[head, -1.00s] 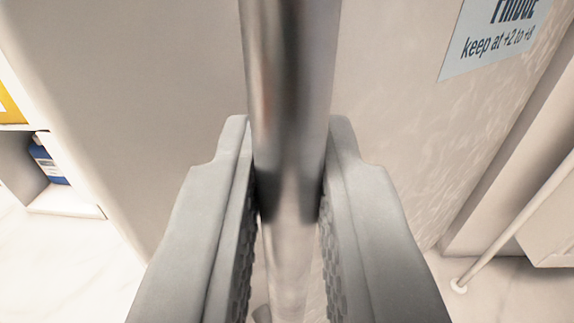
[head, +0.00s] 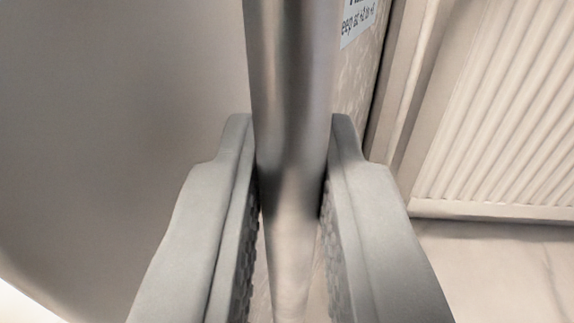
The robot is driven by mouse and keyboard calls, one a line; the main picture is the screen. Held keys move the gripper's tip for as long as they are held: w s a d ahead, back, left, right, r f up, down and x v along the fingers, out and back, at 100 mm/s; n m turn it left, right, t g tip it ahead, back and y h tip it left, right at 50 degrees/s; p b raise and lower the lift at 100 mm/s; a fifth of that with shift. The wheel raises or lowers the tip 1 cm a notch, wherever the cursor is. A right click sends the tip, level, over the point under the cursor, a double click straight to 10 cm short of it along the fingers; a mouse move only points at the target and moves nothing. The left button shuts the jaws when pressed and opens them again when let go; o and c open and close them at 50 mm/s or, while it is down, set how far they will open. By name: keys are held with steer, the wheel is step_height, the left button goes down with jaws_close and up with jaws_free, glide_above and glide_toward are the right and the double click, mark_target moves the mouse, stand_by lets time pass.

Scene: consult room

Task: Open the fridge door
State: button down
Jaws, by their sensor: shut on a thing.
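The fridge handle (head: 290,75) is a round, shiny metal bar running up and down the middle of the head view. My gripper (head: 290,130) is shut on it, one finger on each side. A broad, smooth, shaded surface (head: 110,120) of the fridge fills the left. To the right of the bar, a lighter fridge surface with a white label (head: 358,20) shows at a steep slant; the label is partly cut off. The bar and fingers hide the area between these surfaces, so I cannot tell whether a door gap is there.
A ribbed, pale radiator-like panel (head: 500,110) stands at the right, beyond the fridge. Pale floor (head: 500,270) is clear at the lower right. A bright patch shows at the lower left corner.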

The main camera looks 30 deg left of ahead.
steer(key=w+d, duration=0.2)
steer(key=d, duration=0.6)
steer(key=shift+w, duration=0.35)
steer(key=c, duration=1.8)
jaws_free()
steer(key=shift+s+d, duration=0.1)
steer(key=shift+s, duration=0.05)
steer(key=v, duration=1.7)
steer(key=shift+s+d, duration=0.1)
